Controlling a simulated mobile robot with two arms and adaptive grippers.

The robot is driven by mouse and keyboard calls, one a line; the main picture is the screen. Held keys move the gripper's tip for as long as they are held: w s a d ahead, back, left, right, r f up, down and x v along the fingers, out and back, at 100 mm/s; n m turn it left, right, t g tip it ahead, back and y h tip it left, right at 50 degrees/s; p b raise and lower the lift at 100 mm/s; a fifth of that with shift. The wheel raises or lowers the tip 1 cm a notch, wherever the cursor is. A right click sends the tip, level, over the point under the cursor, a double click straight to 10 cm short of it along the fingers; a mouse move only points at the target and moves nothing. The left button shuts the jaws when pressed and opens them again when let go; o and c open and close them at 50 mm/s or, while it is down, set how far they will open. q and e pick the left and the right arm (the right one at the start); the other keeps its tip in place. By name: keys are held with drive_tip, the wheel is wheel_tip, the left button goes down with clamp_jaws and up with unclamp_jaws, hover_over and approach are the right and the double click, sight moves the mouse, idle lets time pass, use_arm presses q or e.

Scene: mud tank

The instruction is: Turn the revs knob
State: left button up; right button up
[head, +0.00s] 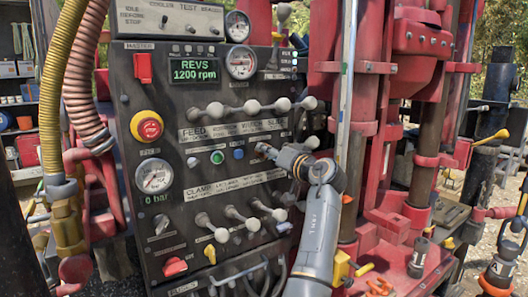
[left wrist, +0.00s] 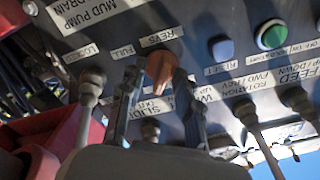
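In the left wrist view the panel's lettering is upside down. My left gripper (left wrist: 158,76) is open, with one finger on each side of the knob. A small gap seems to show at each side; I cannot tell whether either finger touches it. In the head view the left gripper (head: 269,151) reaches the panel's right side and largely covers the knob. The display (head: 194,71) reads REVS 1200 rpm. My right gripper is not in view.
A row of levers (head: 245,108) is above the gripper, and clamp levers (head: 240,220) are below it. A green button (head: 217,157) and a blue button (head: 239,154) are just left. Red drill machinery (head: 400,90) stands close on the right.

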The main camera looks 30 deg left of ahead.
use_arm(q)
drive_tip(key=shift+d+r, duration=0.15)
drive_tip(key=shift+d, duration=0.1)
clamp_jaws()
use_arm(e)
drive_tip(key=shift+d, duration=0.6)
use_arm(q)
drive_tip(key=shift+m, duration=0.9)
unclamp_jaws()
drive_tip(key=shift+a, duration=0.2)
drive_tip(key=v, duration=1.2)
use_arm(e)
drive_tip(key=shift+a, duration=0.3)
